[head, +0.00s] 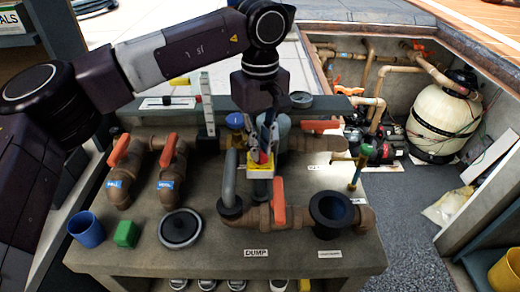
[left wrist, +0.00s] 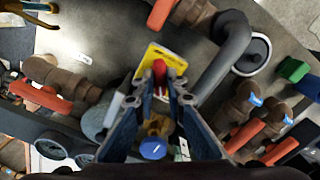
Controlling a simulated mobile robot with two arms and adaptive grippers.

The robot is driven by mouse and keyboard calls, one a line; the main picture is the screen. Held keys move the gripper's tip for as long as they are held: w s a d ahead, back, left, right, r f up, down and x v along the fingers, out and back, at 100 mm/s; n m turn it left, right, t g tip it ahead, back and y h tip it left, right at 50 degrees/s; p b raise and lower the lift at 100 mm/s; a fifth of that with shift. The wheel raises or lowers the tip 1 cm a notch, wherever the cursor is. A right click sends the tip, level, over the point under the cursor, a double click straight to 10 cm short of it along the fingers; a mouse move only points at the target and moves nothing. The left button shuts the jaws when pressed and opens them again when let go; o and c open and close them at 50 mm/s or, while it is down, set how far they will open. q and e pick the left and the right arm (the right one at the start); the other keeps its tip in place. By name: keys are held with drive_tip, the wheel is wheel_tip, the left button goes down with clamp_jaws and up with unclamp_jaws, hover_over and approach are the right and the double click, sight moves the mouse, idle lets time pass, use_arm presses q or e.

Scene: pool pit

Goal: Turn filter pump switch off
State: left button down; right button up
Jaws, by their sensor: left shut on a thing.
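The switch has a yellow plate (head: 261,174) and a red handle (head: 262,157), and it stands amid the pipework at the middle of the bench. In the left wrist view the yellow plate (left wrist: 172,58) and red handle (left wrist: 159,70) show near the centre. My left gripper (head: 263,150) reaches down from above. The fingers hide part of the handle. My right gripper is in neither view.
Brown pipes with orange valve handles (head: 279,200) surround the switch. A grey pipe (head: 229,180) rises close to its left. A blue cup (head: 86,229), green block (head: 126,234) and round dark lid (head: 180,228) are at the left front. A white filter tank (head: 442,122) stands in the pit.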

use_arm(q)
drive_tip(key=n+b, duration=0.1)
drive_tip(key=n, duration=0.5)
drive_tip(key=shift+n+b, duration=0.3)
drive_tip(key=shift+b, duration=0.1)
drive_tip(key=n+b, duration=0.1)
drive_tip(key=n, duration=0.4)
idle(0.3)
drive_tip(key=c, duration=2)
unclamp_jaws()
drive_tip(key=shift+o, duration=0.2)
drive_tip(key=shift+r, duration=0.1)
wheel_tip(320, 180, up, 12)
